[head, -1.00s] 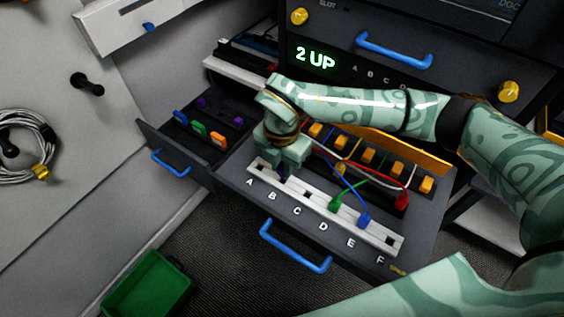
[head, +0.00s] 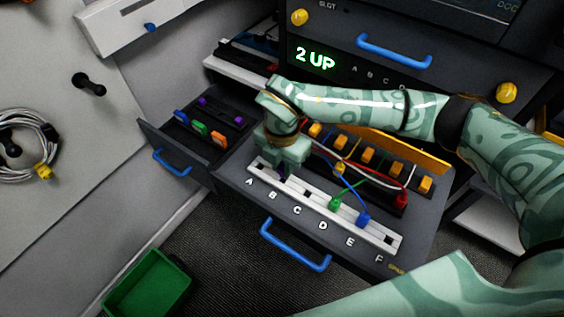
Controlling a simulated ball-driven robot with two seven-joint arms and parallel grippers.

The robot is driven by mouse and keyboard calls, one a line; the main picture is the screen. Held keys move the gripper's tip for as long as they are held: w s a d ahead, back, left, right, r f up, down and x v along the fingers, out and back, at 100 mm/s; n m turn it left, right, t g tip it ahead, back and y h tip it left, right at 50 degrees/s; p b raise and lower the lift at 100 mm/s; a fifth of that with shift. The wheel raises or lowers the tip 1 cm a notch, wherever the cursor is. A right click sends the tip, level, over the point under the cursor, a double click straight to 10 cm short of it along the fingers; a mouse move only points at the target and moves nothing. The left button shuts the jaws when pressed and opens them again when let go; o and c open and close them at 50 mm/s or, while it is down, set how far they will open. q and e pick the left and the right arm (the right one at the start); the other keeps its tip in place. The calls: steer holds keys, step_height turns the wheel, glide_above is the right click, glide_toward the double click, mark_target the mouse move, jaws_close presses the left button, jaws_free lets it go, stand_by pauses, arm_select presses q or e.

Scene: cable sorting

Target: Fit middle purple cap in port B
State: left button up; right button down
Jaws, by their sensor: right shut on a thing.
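My right gripper (head: 283,167) points down over the white port strip (head: 320,205) in the open drawer, at port B. It is shut on a purple cap (head: 282,175), of which only a small dark purple part shows below the fingers. The cap is at port B; the fingers hide how deep it sits. Two other purple caps, one at the back (head: 203,101) and one nearer the front (head: 238,121), lie in the small side drawer, with a gap between them. My left gripper is not in view.
A green plug (head: 335,203) and a blue plug (head: 363,220) sit in the strip to the right. Cables and a red plug (head: 401,200) lie behind it. The side drawer (head: 180,143) also holds blue, green and orange caps. A green bin (head: 150,285) stands below.

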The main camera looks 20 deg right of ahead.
steer(key=shift+f, duration=1.4)
stand_by(1.6)
steer(key=c, duration=0.7)
jaws_free()
steer(key=shift+r+p, duration=3.2)
steer(key=shift+r, duration=0.35)
